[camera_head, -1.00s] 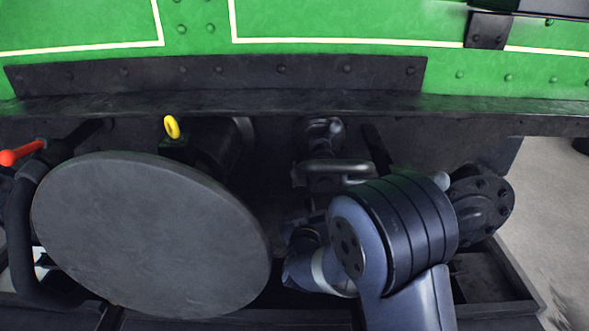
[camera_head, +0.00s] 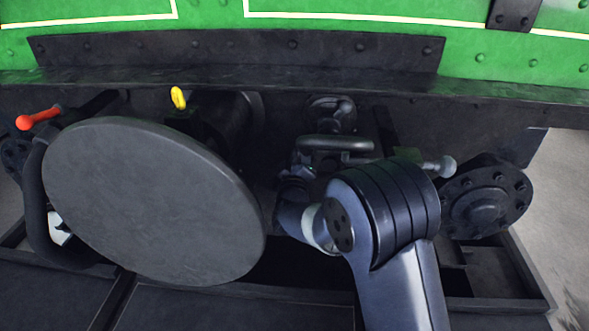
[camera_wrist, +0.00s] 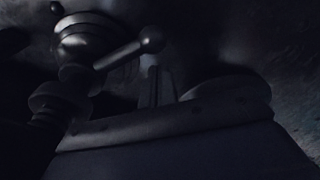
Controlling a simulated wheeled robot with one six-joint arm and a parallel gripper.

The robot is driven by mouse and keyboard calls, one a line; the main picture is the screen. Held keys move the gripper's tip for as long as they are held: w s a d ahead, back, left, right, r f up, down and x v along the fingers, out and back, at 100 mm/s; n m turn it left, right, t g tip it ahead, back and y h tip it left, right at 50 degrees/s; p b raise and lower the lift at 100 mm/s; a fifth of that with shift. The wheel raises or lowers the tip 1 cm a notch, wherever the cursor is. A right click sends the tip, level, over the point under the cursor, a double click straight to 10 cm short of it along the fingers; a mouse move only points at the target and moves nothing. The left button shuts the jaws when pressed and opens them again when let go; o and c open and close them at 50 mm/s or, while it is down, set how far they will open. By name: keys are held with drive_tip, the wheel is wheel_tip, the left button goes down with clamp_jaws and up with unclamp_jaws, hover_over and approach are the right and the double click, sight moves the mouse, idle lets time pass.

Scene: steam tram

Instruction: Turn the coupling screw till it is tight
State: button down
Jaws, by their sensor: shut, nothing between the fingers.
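The coupling, a dark metal assembly with a shackle (camera_head: 335,143), hangs in the middle of the head view below the beam. A lever with a ball end (camera_head: 441,166) sticks out to the right behind my arm. In the wrist view the screw's thread (camera_wrist: 48,118) is at the left, and the ball-ended lever (camera_wrist: 130,52) slopes up to the right from it. My arm's wrist part comes up just below and left of the shackle. My gripper's fingers do not show clearly in either view, so I cannot see contact with the lever.
A large round grey buffer (camera_head: 155,200) fills the left. A flanged dark part (camera_head: 485,203) stands at the right. The green tram front (camera_head: 340,32) is above. The wrist view is very dark.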

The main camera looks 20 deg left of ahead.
drive_tip(key=shift+w+a, duration=0.2)
drive_tip(key=shift+w, duration=0.45)
drive_tip(key=shift+d+f+n, duration=0.2)
drive_tip(key=shift+d+n, duration=0.1)
drive_tip(key=shift+n, duration=0.1)
